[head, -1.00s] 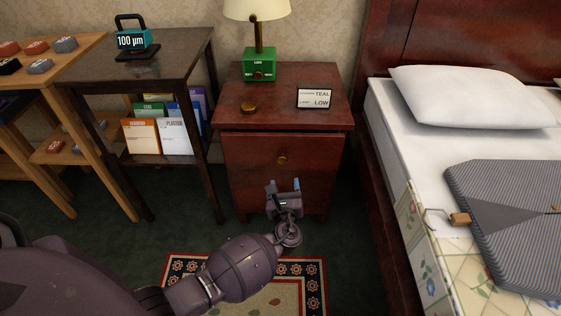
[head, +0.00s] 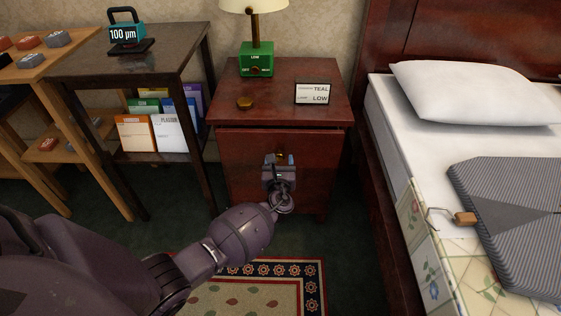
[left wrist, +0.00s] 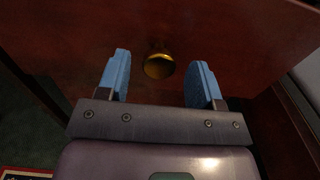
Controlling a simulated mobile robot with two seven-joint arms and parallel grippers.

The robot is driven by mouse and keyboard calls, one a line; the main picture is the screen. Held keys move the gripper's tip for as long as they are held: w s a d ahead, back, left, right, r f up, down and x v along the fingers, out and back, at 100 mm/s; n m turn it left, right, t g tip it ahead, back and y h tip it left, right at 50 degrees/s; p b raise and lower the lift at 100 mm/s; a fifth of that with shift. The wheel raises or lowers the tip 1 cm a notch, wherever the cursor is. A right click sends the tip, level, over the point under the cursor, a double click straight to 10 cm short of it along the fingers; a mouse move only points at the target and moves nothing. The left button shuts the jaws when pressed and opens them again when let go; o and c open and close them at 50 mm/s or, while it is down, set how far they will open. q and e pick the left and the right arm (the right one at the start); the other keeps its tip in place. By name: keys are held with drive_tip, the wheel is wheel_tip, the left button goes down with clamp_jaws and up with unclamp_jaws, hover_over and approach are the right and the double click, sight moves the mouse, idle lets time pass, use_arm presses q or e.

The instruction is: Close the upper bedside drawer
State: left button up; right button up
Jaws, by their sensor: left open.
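The red-brown bedside cabinet (head: 318,75) stands beside the bed. Its upper drawer front (head: 245,158) has a small brass knob (head: 281,154); a dark line shows above the front, and I cannot tell how far the drawer stands out. My left gripper (head: 279,160) is open and empty, close in front of the drawer at the knob. In the left wrist view, the knob (left wrist: 158,66) appears between the two blue fingers, near their tips, not visibly gripped. The lower part of the drawer front is partly hidden by my gripper. My right gripper is not in view.
On the cabinet top are a green lamp (head: 257,60), a brass disc (head: 244,103) and a small sign (head: 313,93). A dark side table (head: 165,55) stands left, the bed (head: 385,135) right. A patterned rug (head: 262,290) lies in front.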

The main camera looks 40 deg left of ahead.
use_arm(q)
drive_tip(key=shift+w+a, duration=0.25)
drive_tip(key=shift+w, duration=0.05)
drive_tip(key=shift+c, duration=0.2)
clamp_jaws()
drive_tip(key=shift+r, duration=0.1)
